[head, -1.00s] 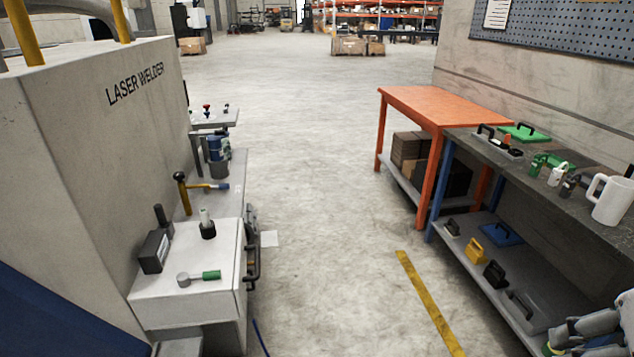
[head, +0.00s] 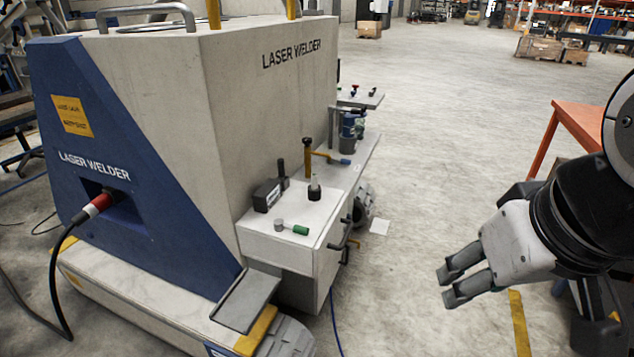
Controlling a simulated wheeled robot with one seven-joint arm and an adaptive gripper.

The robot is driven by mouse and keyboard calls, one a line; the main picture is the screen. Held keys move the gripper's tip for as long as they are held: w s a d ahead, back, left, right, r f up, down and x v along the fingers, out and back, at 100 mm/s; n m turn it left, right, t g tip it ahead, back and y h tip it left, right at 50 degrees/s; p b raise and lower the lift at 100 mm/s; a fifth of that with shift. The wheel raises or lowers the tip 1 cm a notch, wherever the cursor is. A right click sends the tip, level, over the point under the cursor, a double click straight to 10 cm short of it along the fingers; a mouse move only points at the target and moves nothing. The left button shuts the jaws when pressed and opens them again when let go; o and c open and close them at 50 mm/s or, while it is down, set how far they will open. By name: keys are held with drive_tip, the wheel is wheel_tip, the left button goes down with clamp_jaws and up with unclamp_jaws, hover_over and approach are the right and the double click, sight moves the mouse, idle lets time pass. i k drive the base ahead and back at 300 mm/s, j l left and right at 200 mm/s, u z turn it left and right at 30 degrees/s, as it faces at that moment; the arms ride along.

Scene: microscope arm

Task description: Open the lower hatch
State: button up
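The laser welder (head: 215,140) stands on the left in the head view. A white box (head: 290,238) juts from its right side. Dark handles (head: 347,232) show edge-on on the box's right-hand face, one above the other. That face is seen at a steep slant, so I cannot tell for certain which panel is the lower hatch, and no opening shows there. My gripper (head: 449,286) is at the right, fingers pointing left. Its two fingers are apart with nothing between them. It is well to the right of the handles and touches nothing.
A green-handled tool (head: 293,229), a dark block (head: 268,195) and an upright bottle-like piece (head: 314,187) stand on the box. A grey plate (head: 246,300) sticks out at the welder's front corner. An orange table (head: 580,122) is behind my arm.

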sight(322, 283)
drive_tip(key=i+l+u, duration=0.2)
drive_tip(key=l, duration=0.35)
drive_tip(key=i+l+u, duration=0.15)
drive_tip(key=i+l, duration=0.75)
drive_tip(key=i, duration=0.1)
